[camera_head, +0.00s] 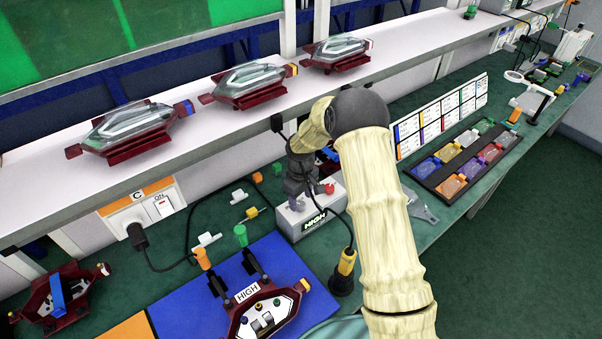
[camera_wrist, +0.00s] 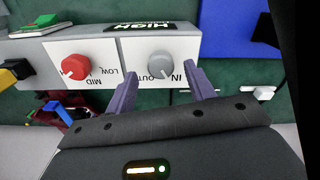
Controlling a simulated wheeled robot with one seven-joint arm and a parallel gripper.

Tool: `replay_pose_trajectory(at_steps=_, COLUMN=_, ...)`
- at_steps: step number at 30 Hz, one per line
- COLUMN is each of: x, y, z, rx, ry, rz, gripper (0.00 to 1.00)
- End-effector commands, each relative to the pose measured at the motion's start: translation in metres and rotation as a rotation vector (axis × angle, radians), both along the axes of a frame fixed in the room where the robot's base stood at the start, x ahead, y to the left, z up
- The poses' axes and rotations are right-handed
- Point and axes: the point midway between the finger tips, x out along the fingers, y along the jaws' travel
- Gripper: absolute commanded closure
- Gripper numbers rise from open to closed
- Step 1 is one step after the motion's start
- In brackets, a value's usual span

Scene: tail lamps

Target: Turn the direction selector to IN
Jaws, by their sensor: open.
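The direction selector is a round grey knob (camera_wrist: 160,64) on the white face of a control box, with OUT and IN printed upside down beneath it in the wrist view, OUT to the left and IN to the right. I cannot tell which way it points. My gripper (camera_wrist: 161,75) is open, its two purple fingers either side of the knob with a gap around it; contact is not clear. In the head view the control box (camera_head: 296,228) with its HIGH label stands on the green bench, my dark gripper (camera_head: 302,183) above it, hiding the selector.
A red knob (camera_wrist: 75,67) marked LOW and MID sits left of the selector. A blue mat (camera_head: 190,310) with a lamp housing (camera_head: 268,312) lies in front. The shelf (camera_head: 215,125) holds several lamps.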

Motion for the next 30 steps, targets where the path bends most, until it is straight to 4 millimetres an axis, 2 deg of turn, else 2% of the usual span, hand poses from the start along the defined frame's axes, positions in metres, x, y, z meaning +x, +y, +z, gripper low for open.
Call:
replay_pose_trajectory(at_steps=21, x=0.001, y=-0.001, z=0.138, rx=0.0, ry=-0.004, rz=-0.002, gripper=0.46)
replay_pose_trajectory(at_steps=25, x=0.001, y=-0.001, z=0.151, rx=0.0, ry=-0.001, rz=-0.001, gripper=0.46)
replay_pose_trajectory(at_steps=30, x=0.0, y=0.0, z=0.155, rx=0.0, ry=0.0, rz=0.0, gripper=0.46)
